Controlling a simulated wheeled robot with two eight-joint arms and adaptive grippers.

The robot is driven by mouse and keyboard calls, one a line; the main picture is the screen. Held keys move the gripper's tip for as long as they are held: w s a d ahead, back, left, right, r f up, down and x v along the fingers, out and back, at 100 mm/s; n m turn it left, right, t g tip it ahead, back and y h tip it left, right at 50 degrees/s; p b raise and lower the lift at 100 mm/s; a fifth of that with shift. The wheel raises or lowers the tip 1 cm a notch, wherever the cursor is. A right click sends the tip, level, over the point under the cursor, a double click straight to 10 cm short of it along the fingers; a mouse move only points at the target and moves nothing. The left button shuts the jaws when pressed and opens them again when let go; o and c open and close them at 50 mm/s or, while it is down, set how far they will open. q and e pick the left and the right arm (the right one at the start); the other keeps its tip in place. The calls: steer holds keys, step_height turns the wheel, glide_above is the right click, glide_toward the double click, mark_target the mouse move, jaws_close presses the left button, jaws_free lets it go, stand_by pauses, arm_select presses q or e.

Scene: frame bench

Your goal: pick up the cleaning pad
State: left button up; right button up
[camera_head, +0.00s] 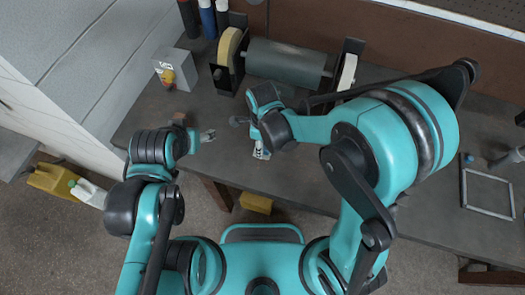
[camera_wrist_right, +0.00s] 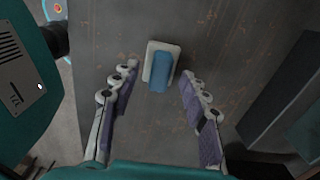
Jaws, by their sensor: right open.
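The cleaning pad (camera_wrist_right: 161,66), a small block with a pale base and a blue part, lies on the dark bench top in the right wrist view. In that view my right gripper (camera_wrist_right: 160,78) is open, with one purple-lined finger on each side of the pad and a gap to both. In the head view my right gripper (camera_head: 262,151) points down at the bench, and I cannot make out the pad there. My left gripper (camera_head: 208,135) is over the bench's left part, away from the pad; its jaws are too small to judge.
A roller machine (camera_head: 288,62) stands at the back of the bench (camera_head: 420,215). A grey box with a red and yellow button (camera_head: 168,77) is at the back left. A metal frame (camera_head: 488,193) lies far right. Bare bench surrounds the pad.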

step_height(320, 180, down, 2)
steer(key=shift+f, duration=0.15)
jaws_close()
stand_by(0.3)
step_height(320, 180, up, 5)
steer(key=shift+f+p, duration=0.1)
steer(key=shift+p, duration=0.55)
steer(key=s+d+r+p, duration=0.1)
steer(key=s+d+r, duration=0.1)
steer(key=d, duration=0.3)
steer(key=s+d+r+p, duration=0.1)
steer(key=d+r, duration=0.3)
steer(key=d, duration=0.2)
steer(key=shift+s+r, duration=0.15)
steer(key=shift+s, duration=0.25)
